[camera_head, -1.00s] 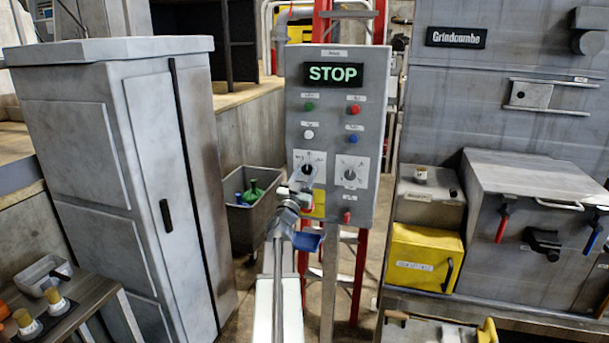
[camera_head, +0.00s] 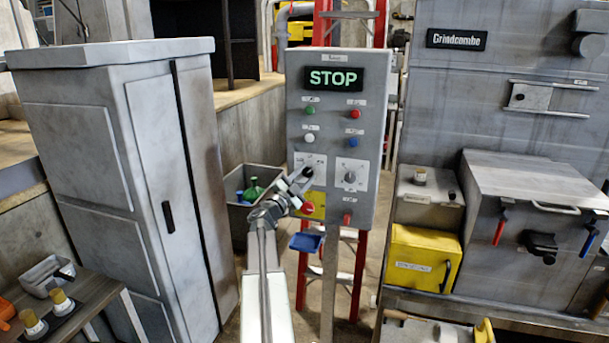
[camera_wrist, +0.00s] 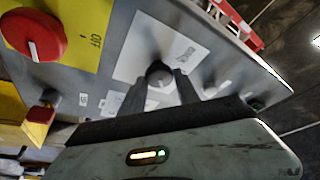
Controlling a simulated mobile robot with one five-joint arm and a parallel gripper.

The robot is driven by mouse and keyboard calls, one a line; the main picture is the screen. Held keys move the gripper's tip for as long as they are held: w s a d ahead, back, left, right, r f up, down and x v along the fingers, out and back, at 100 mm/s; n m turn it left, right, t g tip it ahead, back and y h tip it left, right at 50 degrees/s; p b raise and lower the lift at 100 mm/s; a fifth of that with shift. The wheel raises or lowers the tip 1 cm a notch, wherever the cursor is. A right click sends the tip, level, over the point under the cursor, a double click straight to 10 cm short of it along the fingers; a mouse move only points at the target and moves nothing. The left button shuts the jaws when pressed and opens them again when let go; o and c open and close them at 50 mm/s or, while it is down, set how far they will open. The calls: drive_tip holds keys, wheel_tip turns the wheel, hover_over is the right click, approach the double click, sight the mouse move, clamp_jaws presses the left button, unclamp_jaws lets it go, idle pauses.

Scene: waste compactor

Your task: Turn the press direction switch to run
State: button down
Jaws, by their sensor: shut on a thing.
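The grey control panel (camera_head: 337,130) faces me, with a lit STOP display (camera_head: 336,79). Two rotary switches on white plates sit side by side below its buttons. My gripper (camera_head: 304,176) is at the left rotary switch (camera_head: 312,160) and partly covers it. In the wrist view my gripper (camera_wrist: 160,88) is shut on that switch's black knob (camera_wrist: 159,73), with one finger on each side. The right rotary switch (camera_head: 350,177) is free. The plate labels are too small to read, so I cannot tell the switch's marked position.
A red knob on a yellow plate, marked OFF, is close by; the red knob (camera_wrist: 33,35) shows in the wrist view. A red button (camera_head: 347,218) sits low on the panel. A grey cabinet (camera_head: 150,170) stands left, and a yellow box (camera_head: 410,267) right.

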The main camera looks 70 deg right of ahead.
drive_tip(key=shift+m, duration=0.4)
drive_tip(key=c, duration=0.9)
unclamp_jaws()
drive_tip(key=b+v, duration=0.1)
drive_tip(key=v, duration=0.6)
drive_tip(key=shift+a+b, duration=0.35)
drive_tip(key=shift+b, duration=0.05)
drive_tip(key=shift+w, duration=0.15)
